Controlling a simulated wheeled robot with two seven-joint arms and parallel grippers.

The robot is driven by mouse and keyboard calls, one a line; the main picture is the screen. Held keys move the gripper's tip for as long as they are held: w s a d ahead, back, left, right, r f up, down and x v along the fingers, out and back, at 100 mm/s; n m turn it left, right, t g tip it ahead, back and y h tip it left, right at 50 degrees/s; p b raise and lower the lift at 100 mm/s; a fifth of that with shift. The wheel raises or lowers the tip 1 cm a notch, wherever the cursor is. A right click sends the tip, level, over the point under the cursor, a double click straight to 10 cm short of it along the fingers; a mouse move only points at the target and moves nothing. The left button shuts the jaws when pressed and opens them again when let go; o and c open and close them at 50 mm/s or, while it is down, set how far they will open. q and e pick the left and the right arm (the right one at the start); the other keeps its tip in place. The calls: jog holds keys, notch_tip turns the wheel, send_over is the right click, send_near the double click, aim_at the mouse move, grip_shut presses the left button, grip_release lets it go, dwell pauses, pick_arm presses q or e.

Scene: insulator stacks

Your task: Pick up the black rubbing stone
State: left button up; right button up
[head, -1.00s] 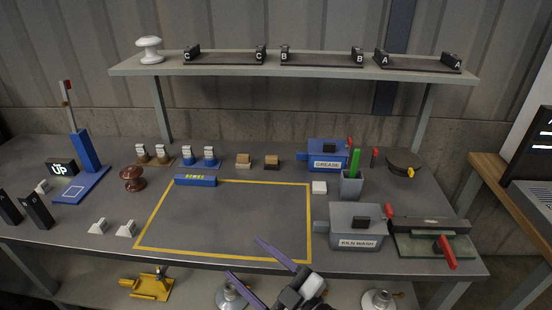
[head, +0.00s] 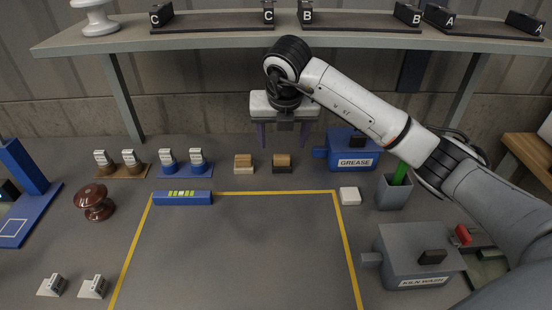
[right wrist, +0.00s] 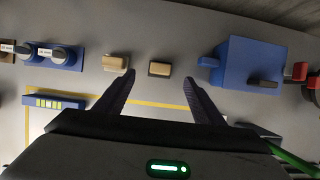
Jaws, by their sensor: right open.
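The black rubbing stone (head: 282,169) lies on the bench, a small block with a tan top and a dark base. In the right wrist view it (right wrist: 159,69) shows between the fingertips, a little beyond them. A similar block with a pale base (head: 243,169) lies just left of it. My right gripper (head: 283,137) is open and empty, fingers pointing down, above the dark stone and apart from it. My left gripper is in neither current view.
The blue grease box (head: 358,157) stands right of the stone, with a white block (head: 350,196) in front of it. Blue-based stands (head: 186,168) are to the left. The shelf (head: 215,45) runs above the bench. The yellow-outlined area (head: 245,240) is mostly clear.

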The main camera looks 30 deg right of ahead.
aim_at(282, 156)
jog(key=x, duration=0.4)
jog(key=shift+f, duration=0.4)
jog(key=shift+p+x, duration=0.45)
jog(key=shift+x, duration=1.9)
jog(key=c, duration=1.2)
pick_arm(q)
jog(key=shift+s+a+r, duration=0.1)
jog(key=shift+s+a, duration=0.1)
jog(key=shift+s, duration=0.05)
pick_arm(e)
jog(key=shift+r, duration=0.1)
